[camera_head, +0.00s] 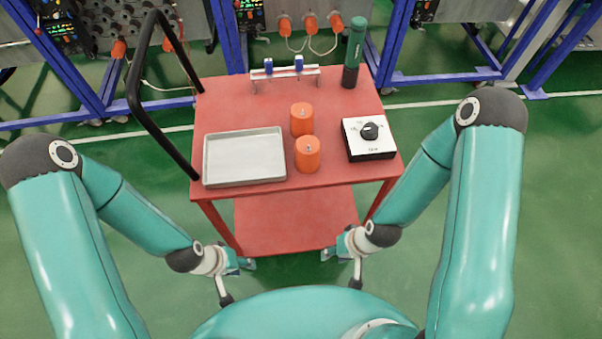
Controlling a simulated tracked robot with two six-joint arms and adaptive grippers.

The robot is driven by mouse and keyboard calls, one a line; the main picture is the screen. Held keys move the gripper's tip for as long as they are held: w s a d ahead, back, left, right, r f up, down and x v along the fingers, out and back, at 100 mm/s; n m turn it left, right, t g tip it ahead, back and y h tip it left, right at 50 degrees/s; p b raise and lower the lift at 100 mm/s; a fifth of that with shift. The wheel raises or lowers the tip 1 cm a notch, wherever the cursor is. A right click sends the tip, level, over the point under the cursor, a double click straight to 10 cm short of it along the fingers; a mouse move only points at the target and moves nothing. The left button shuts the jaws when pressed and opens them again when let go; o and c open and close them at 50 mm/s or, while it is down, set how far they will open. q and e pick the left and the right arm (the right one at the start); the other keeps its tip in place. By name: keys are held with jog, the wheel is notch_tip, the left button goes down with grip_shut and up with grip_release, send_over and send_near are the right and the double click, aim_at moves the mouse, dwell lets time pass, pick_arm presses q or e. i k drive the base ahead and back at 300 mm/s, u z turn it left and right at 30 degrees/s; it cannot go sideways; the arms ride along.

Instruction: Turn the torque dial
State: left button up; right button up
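The torque dial (369,131) is a black knob on top of a white-topped box with a black side (372,155). The box stands at the right of the red cart top (262,115), and small dark markings surround the knob. My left gripper (246,264) is low in front of the cart, well away from the dial. My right gripper (329,254) is also low in front of the cart, below and left of the box. Both are small in view, and I cannot tell whether their fingers are open. Neither touches the dial.
Two orange cylinders (302,119) (307,155) stand left of the box. A grey tray (244,158) lies at the left. A green-and-black tool (354,53) stands upright at the back right, beside a small rack with blue pieces (285,75). A black handle (135,90) rises at left.

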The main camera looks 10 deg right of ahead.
aim_at(370, 130)
jog(key=u, duration=0.85)
jog(key=k, duration=1.4)
jog(key=z, duration=0.45)
jog(key=i, duration=1)
jog(key=u, duration=0.05)
